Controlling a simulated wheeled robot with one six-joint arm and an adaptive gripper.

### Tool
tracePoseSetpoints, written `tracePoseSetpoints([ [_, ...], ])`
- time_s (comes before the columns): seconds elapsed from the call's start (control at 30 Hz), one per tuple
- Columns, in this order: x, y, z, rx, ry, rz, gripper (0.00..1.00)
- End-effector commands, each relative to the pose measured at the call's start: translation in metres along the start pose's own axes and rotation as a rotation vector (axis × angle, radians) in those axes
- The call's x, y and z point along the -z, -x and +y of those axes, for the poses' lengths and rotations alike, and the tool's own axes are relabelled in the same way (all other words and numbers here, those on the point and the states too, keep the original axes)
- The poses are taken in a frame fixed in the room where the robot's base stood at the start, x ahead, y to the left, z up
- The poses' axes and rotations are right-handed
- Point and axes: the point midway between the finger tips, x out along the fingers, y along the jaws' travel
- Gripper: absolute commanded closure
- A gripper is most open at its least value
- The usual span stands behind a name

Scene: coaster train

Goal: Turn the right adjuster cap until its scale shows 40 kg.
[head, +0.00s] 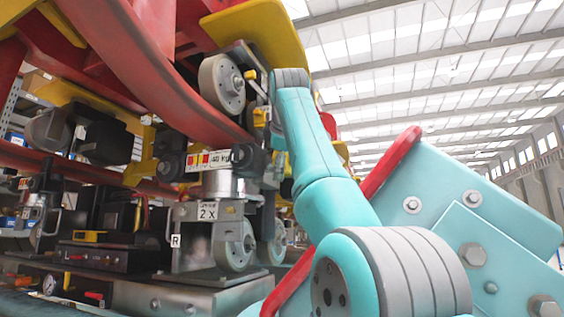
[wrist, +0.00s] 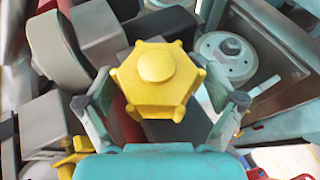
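A yellow six-sided cap (wrist: 157,78) with a round raised centre and small knobs at its corners fills the middle of the wrist view. My gripper (wrist: 158,88) has one finger on each side of it. The fingers stand wide apart, and each tip is close to a cap corner; I cannot tell whether they touch. In the head view my arm hides most of the gripper, and a small yellow part (head: 261,117) shows beside it. No scale pointer is readable.
Lower wheels (head: 236,244) and a white "R" tag (head: 176,241) sit on the carriage. In the wrist view, a pale round disc (wrist: 227,57) is right of the cap.

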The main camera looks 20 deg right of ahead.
Motion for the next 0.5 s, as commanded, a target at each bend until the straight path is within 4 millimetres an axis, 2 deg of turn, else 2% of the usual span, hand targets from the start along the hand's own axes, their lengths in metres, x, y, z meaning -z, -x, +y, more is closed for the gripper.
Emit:
tracePoseSetpoints([
  [0.33, 0.000, 0.002, 0.001, -0.003, 0.000, 0.000, 0.00],
  [0.5, 0.001, 0.013, 0.002, -0.005, 0.001, 0.001, 0.00],
])
